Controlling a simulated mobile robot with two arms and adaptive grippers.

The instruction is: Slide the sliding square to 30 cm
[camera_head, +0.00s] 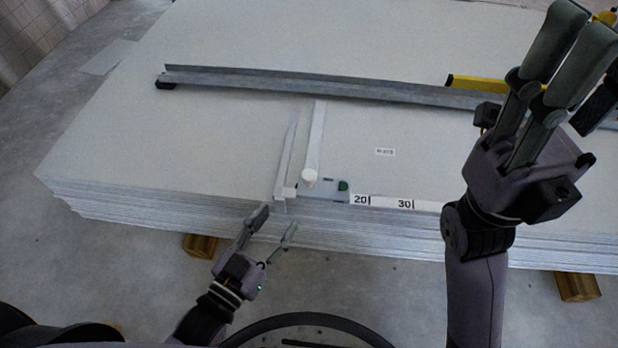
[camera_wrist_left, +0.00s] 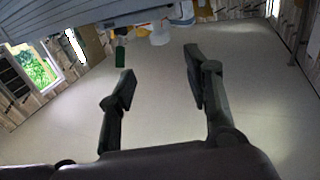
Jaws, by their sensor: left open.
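The sliding square (camera_head: 331,190) sits at the front edge of the panel stack, with a white knob (camera_head: 308,179), a green piece (camera_head: 343,185) and pale bars running back. Its right end is just left of the "20" on the white scale strip (camera_head: 390,203); the "30" mark is further right. My left gripper (camera_head: 273,224) is open and empty, below and left of the square, apart from the knob.
The stack of pale panels (camera_head: 230,130) rests on wooden blocks (camera_head: 200,245). A long metal rail (camera_head: 300,86) lies across it behind the square. A yellow object (camera_head: 485,84) lies at the right, partly hidden by my right arm. Concrete floor is clear at left.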

